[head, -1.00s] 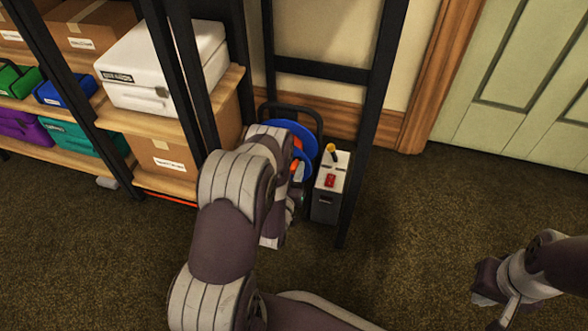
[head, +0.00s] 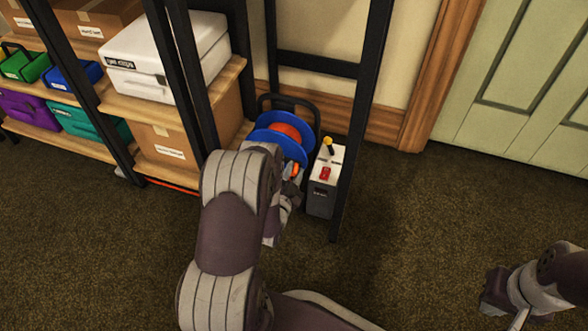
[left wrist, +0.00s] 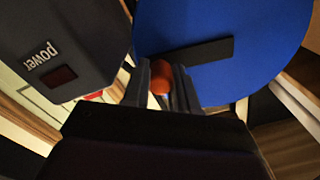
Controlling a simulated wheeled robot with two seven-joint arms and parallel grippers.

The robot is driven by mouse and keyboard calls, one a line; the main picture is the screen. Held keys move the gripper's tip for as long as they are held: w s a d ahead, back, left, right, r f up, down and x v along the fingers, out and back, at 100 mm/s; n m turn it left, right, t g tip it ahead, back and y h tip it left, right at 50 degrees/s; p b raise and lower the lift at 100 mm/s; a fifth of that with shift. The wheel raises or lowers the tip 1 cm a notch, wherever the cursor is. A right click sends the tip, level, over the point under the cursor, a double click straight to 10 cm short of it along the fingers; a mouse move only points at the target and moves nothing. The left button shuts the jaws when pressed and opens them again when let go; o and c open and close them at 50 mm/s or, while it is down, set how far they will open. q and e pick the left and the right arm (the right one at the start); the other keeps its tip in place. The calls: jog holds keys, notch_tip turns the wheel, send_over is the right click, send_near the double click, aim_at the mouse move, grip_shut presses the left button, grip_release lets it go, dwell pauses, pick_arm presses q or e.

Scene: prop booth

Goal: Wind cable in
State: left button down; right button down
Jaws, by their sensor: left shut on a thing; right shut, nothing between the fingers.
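A cable reel with a blue disc (head: 272,138) and orange cable (head: 288,131) wound on it stands in a black frame on the floor by the shelf. In the left wrist view the blue disc (left wrist: 225,50) carries a black crank arm (left wrist: 198,57) with an orange knob (left wrist: 160,78). My left gripper (left wrist: 162,82) is shut on that knob. In the head view my left gripper (head: 291,182) is low in front of the reel, partly hidden by my arm. My right gripper (head: 492,300) is shut and empty above the carpet at the right.
A grey power box (head: 323,185) with a red switch and a yellow-topped lever stands just right of the reel. A black rack post (head: 357,135) rises beside it. Shelves with cartons and a white case (head: 170,55) stand left. Carpet is clear at front right.

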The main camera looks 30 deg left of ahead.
pick_arm(q)
jog(key=s+a+f+m+b, duration=0.1)
jog(key=a+f+m, duration=0.5)
jog(key=m, duration=0.9)
jog(key=shift+s+f, duration=0.25)
jog(key=shift+f, duration=0.05)
jog(key=shift+a, duration=0.1)
jog(key=c, duration=0.9)
grip_release()
